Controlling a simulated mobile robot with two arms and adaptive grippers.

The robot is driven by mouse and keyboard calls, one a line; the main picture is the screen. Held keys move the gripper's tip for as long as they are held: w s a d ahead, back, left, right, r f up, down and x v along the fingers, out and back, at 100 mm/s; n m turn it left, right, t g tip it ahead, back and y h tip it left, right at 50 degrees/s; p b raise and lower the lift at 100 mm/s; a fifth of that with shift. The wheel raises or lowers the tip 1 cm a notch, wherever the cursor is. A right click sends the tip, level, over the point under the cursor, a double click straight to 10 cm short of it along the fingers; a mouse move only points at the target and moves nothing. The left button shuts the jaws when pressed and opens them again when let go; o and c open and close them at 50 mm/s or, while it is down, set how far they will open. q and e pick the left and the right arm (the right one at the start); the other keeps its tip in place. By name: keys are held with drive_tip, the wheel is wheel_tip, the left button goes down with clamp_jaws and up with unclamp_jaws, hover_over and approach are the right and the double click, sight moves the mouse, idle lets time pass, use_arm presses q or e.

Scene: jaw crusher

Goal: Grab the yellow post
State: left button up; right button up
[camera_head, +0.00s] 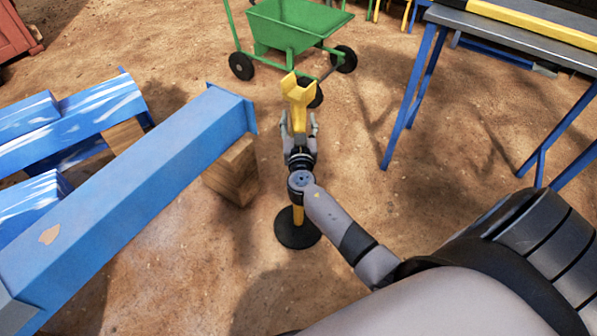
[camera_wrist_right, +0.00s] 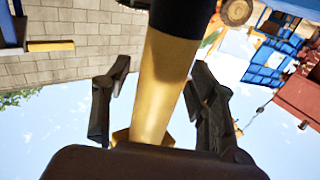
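The yellow post (camera_head: 298,98) stands upright on a round black base (camera_head: 297,230) in the middle of the head view, with a forked yellow top. My right gripper (camera_head: 300,121) is at its upper part, one finger on each side, below the fork. In the right wrist view the post (camera_wrist_right: 160,90) runs between the two fingers of the gripper (camera_wrist_right: 160,68). The fingers are apart, with a clear gap on the left and a narrower one on the right. The wrist hides the post's middle in the head view. My left gripper is not in view.
A blue beam (camera_head: 140,185) lies left of the post, with a wooden block (camera_head: 233,170) under its end. A green cart (camera_head: 292,25) stands behind. A blue-legged table (camera_head: 500,40) bearing a yellow-edged bar stands at right. Dirt ground between post and table is clear.

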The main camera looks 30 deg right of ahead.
clamp_jaws()
idle(0.5)
drive_tip(key=shift+w+r, duration=0.1)
drive_tip(key=shift+r, duration=0.15)
